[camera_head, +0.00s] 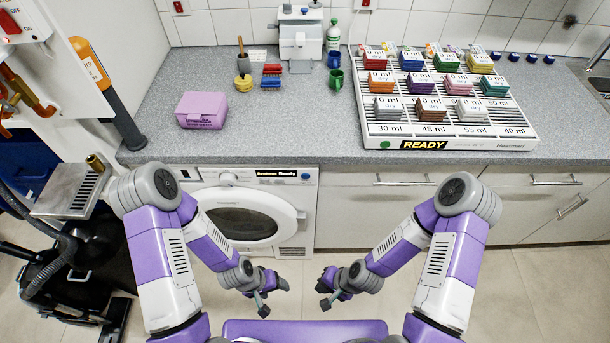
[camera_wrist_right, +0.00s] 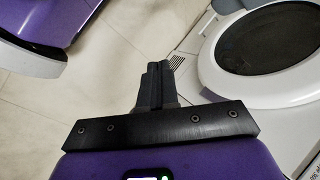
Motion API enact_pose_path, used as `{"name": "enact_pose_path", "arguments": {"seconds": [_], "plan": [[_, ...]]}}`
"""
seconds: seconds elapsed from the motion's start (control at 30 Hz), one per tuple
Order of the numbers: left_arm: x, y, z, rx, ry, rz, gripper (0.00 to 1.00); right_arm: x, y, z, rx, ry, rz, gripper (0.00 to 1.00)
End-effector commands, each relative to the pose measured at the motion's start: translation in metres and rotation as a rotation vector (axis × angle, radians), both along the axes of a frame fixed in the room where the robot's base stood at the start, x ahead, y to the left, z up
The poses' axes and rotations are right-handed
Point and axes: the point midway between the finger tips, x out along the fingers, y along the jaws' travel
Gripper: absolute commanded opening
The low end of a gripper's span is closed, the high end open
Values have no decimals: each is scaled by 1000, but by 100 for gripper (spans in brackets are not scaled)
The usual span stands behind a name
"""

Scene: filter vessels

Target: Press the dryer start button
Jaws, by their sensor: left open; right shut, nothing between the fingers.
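A white slotted rack unit (camera_head: 470,140) stands on the counter at the right, with a READY display (camera_head: 424,145) on its front edge. A round green button (camera_head: 385,146) sits left of that display. Several coloured blocks stand on the rack, with tags that read 0 ml and dry where legible. My left gripper (camera_head: 283,284) is open and empty, low in front of the cabinets. My right gripper (camera_head: 323,287) is shut and empty beside it; its closed fingers also show in the right wrist view (camera_wrist_right: 158,75). Both are well below the counter, away from the button.
A white front-loading machine (camera_head: 300,207) stands under the counter; its round door also shows in the right wrist view (camera_wrist_right: 265,50).

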Motion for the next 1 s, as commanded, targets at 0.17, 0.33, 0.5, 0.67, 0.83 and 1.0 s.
{"name": "enact_pose_path", "arguments": {"seconds": [0.17, 0.33, 0.5, 0.67, 0.83, 1.0], "plan": [[0, 0, 16, 0, 0, 0, 68, 37, 62, 42, 320, 195, -602, 0], [0, 0, 26, 0, 0, 0, 68, 99, 77, 100, 660, 420, -1157, 0], [0, 0, 32, 0, 0, 0, 68, 146, 57, 142, 922, 595, -1516, 0], [0, 0, 33, 0, 0, 0, 68, 163, 44, 156, 1024, 663, -1638, 0], [0, 0, 33, 0, 0, 0, 68, 164, 43, 157, 1035, 669, -1650, 0], [0, 0, 32, 0, 0, 0, 68, 164, 43, 157, 1032, 668, -1647, 0]]}}
